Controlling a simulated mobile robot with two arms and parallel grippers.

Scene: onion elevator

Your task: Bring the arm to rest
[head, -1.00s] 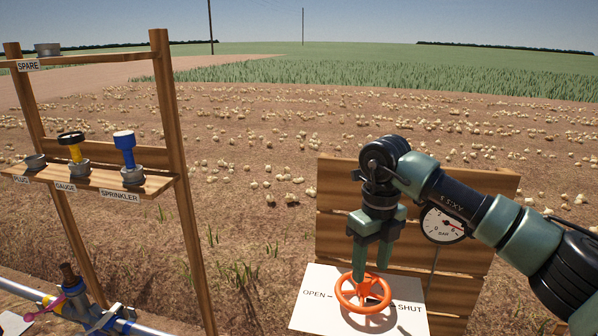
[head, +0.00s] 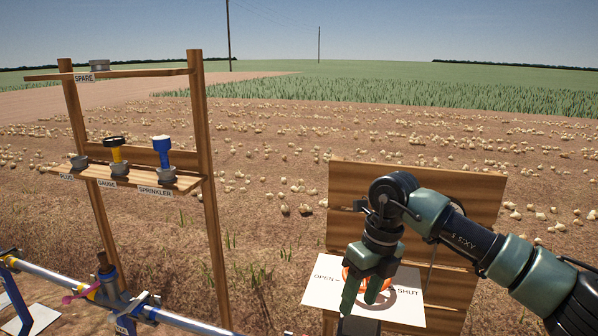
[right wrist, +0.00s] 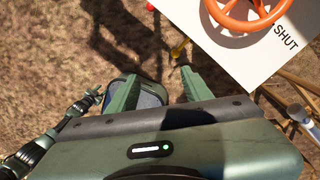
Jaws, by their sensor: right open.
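My right arm comes in from the right in the head view. My right gripper (head: 363,300) points down, in front of an orange valve wheel (head: 352,280) and covering much of it. In the right wrist view, my right gripper (right wrist: 157,92) has its two fingers apart with nothing held between them. The orange wheel (right wrist: 243,22) is at the top right there, clear of the fingers. The wheel sits over a white plate (head: 407,312) marked OPEN and SHUT. My left gripper is not in view.
A wooden board (head: 470,200) stands behind the wheel. A wooden rack (head: 200,150) on the left holds a gauge fitting (head: 117,157), a sprinkler fitting (head: 162,155), a plug (head: 79,161) and a spare part (head: 99,66). A blue-grey pipe (head: 60,281) runs along the lower left.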

